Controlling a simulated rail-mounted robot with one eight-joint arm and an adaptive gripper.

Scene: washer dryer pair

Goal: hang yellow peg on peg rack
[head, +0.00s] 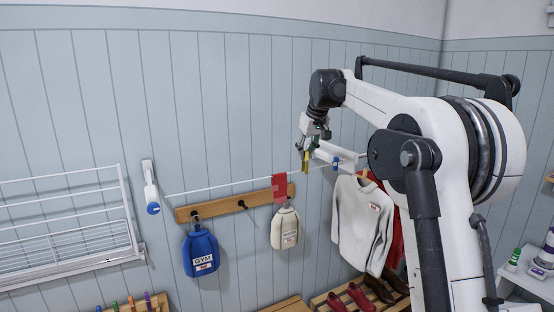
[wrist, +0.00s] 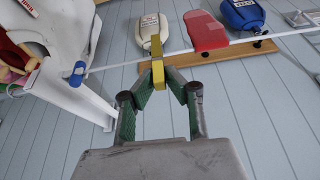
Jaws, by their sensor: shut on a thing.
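My gripper (head: 309,150) is raised near the white clothesline, right of the red cloth. In the wrist view its green-padded fingers (wrist: 160,84) are shut on the yellow peg (wrist: 156,47), which sticks out beyond the fingertips. The peg also shows as a small yellow strip in the head view (head: 306,168). It overlaps the line in both views; I cannot tell whether it touches it. A small wooden rack (head: 128,308) with several coloured pegs standing along it is at the bottom left of the head view, partly cut off.
The clothesline (head: 225,186) runs from a wall bracket (head: 150,188), with a red cloth (head: 280,187) on it. Behind, a wooden hook board (head: 222,206) holds a blue bag (head: 201,252) and a cream bag (head: 285,227). A white shirt (head: 362,223) hangs right; a wire drying rack (head: 70,225) is left.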

